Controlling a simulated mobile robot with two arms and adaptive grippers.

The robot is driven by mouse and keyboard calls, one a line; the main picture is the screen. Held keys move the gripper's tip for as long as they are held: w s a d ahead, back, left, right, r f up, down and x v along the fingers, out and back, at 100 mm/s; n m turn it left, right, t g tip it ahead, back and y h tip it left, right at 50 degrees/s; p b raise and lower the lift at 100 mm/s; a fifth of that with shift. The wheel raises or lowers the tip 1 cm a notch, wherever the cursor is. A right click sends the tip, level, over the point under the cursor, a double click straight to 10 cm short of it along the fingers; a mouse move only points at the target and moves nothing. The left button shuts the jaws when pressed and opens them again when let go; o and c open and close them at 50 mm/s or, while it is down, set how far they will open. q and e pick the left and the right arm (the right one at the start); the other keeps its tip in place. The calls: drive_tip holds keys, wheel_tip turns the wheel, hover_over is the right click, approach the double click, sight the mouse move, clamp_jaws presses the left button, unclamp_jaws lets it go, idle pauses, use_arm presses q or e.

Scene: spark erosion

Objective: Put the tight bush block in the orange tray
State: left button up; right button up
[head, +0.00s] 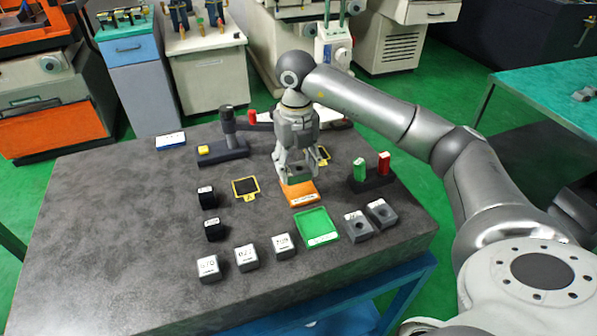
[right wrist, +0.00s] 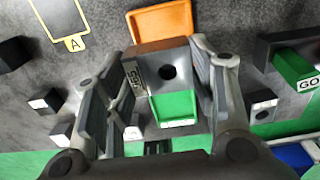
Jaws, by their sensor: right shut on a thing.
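My right gripper (head: 297,173) is shut on a grey block (right wrist: 165,72) with a dark round hole in its top and a small label I cannot read for certain. In the head view the held block (head: 299,172) hangs between the fingers, just behind and above the orange tray (head: 303,197). The orange tray shows at the top of the right wrist view (right wrist: 160,18), partly hidden by the block, and its visible floor is empty. Whether the block touches the tray I cannot tell. My left gripper is not in view.
A green tray (head: 317,228) lies in front of the orange one. Two grey holed blocks (head: 358,226) (head: 381,213) sit to its right, several pale-topped blocks (head: 246,257) to its left. A stand with green and red pieces (head: 371,179) is close right. The table's left is clear.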

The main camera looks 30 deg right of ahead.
sight(298, 165)
drive_tip(key=shift+w+d+f, duration=0.3)
drive_tip(key=shift+w+f, duration=0.05)
drive_tip(key=shift+f, duration=0.05)
drive_tip(key=f+p, duration=0.1)
drive_tip(key=f, duration=0.2)
drive_tip(key=shift+w+d+p, duration=0.1)
drive_tip(key=shift+d+p, duration=0.1)
drive_tip(key=shift+p, duration=0.2)
drive_tip(key=shift+f, duration=0.3)
drive_tip(key=shift+f, duration=0.2)
drive_tip(key=o, duration=1.6)
